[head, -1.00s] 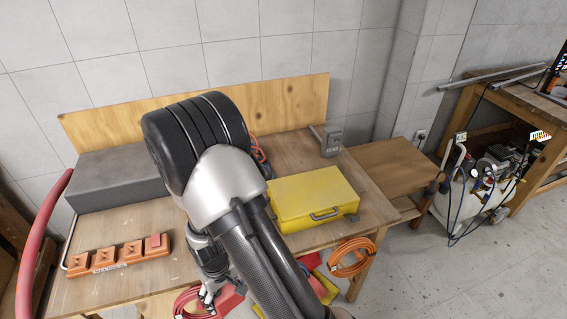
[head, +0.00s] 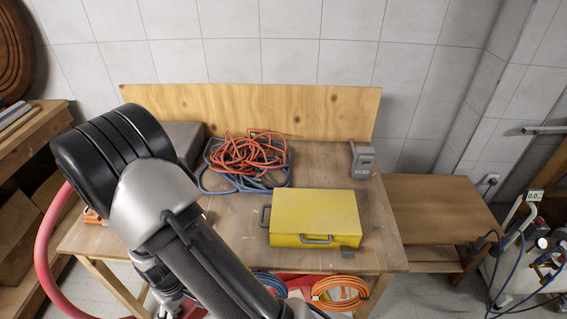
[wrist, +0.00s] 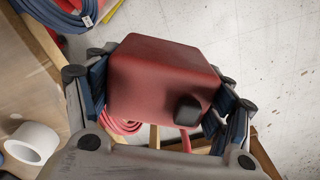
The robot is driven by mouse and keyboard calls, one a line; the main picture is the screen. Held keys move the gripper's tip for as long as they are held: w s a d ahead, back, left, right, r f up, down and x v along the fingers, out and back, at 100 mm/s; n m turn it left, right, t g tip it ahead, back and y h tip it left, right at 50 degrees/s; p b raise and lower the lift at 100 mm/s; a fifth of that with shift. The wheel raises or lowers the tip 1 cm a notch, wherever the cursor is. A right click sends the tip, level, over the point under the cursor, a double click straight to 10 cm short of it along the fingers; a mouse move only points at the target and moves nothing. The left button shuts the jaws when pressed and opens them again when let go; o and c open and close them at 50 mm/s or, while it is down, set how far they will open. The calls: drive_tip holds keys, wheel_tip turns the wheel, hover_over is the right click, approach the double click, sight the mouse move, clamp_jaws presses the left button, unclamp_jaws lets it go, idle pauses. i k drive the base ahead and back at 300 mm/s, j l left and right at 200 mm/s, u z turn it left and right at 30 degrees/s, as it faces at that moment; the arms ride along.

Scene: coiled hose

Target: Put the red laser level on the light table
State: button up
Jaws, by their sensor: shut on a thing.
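The red laser level (wrist: 160,75) is a rounded red box with a dark knob on one face. In the wrist view it sits between the two fingers of my gripper (wrist: 158,92), which is shut on it. In the head view my arm covers most of my gripper, low at the front edge of the workbench. The large workbench (head: 345,170) has a pale wooden top. A lower, browner table (head: 440,205) adjoins it on the right. I cannot tell for certain which is the light table.
On the workbench lie a yellow case (head: 315,215), tangled orange and blue hose (head: 245,158) and a grey device (head: 362,160). Coiled orange hose (head: 340,293) hangs at its front. The browner table's top is clear. A white tape roll (wrist: 32,143) shows in the wrist view.

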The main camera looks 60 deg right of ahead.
sight(338, 183)
drive_tip(key=k+l+u, duration=0.15)
drive_tip(key=k+l, duration=0.25)
drive_tip(key=l, duration=0.25)
drive_tip(key=k+l+u, duration=0.15)
drive_tip(key=k+l, duration=0.25)
drive_tip(key=l, duration=0.25)
drive_tip(key=k+l+u, duration=0.15)
drive_tip(key=k+l, duration=0.3)
drive_tip(key=l, duration=0.15)
